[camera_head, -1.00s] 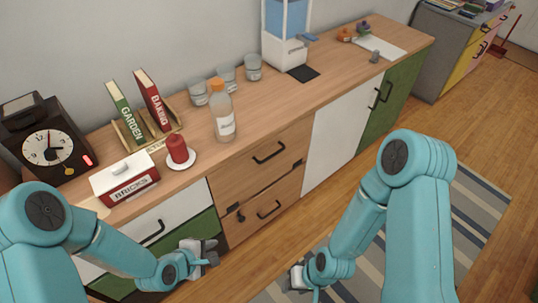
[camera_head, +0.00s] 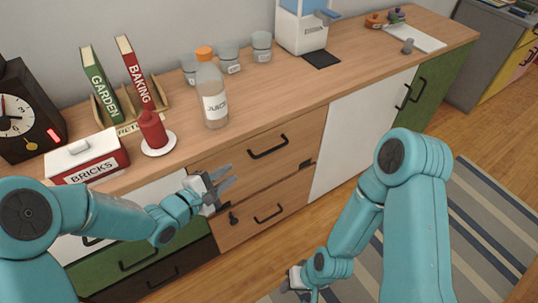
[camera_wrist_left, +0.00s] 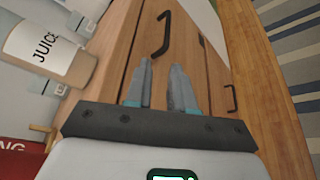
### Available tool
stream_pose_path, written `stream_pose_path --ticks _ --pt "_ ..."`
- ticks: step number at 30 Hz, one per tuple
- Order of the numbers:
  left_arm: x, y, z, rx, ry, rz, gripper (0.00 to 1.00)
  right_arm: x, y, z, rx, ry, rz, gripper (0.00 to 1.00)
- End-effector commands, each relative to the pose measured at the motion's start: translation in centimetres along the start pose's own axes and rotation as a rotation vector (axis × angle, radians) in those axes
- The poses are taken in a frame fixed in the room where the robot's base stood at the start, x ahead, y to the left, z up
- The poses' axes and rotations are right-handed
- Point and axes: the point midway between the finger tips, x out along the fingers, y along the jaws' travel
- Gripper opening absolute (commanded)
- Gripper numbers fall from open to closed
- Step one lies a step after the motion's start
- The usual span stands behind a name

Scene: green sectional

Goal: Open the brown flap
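Two brown wood fronts show on the cabinet. The upper one (camera_head: 297,138) has a black bar handle (camera_head: 267,148), and the lower one (camera_head: 286,208) has a similar handle (camera_head: 268,214). Both look closed; I cannot tell which is the flap. My left gripper (camera_head: 229,178) is open and empty in front of the upper front, left of and below its handle. In the left wrist view the fingers (camera_wrist_left: 160,84) are apart, and the upper handle (camera_wrist_left: 165,34) lies beyond their tips. My right gripper (camera_head: 293,281) is low near the floor, its fingers too small to judge.
The juice bottle (camera_head: 212,92), red candle (camera_head: 152,130) and bricks box (camera_head: 90,157) stand near the counter's front edge. A white door (camera_head: 358,130) and green door (camera_head: 432,95) are to the right.

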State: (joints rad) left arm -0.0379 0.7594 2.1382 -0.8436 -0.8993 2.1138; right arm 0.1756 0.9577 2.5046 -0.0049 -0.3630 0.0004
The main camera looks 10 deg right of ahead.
Motion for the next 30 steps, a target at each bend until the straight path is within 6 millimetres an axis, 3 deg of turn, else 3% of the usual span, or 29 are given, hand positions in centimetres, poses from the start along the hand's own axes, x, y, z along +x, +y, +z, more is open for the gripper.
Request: stream_pose_path --ticks 1,5,14,30 --pt "0.5 -0.8 -0.3 0.011 -0.008 0.005 0.23 1.4 0.5 0.0 0.0 0.0 0.0 0.43" --pt "0.8 -1.2 -0.2 0.028 -0.023 0.01 0.23 2.5 0.9 -0.1 0.001 0.0 0.0 0.43" --pt "2.4 -1.7 0.1 0.037 -0.036 0.008 0.23 3.3 1.2 -0.1 0.0 0.0 0.0 0.43" --pt "14.7 -1.6 0.5 0.036 -0.033 0.01 0.23 4.6 1.7 -0.1 0.0 0.0 0.0 0.43"
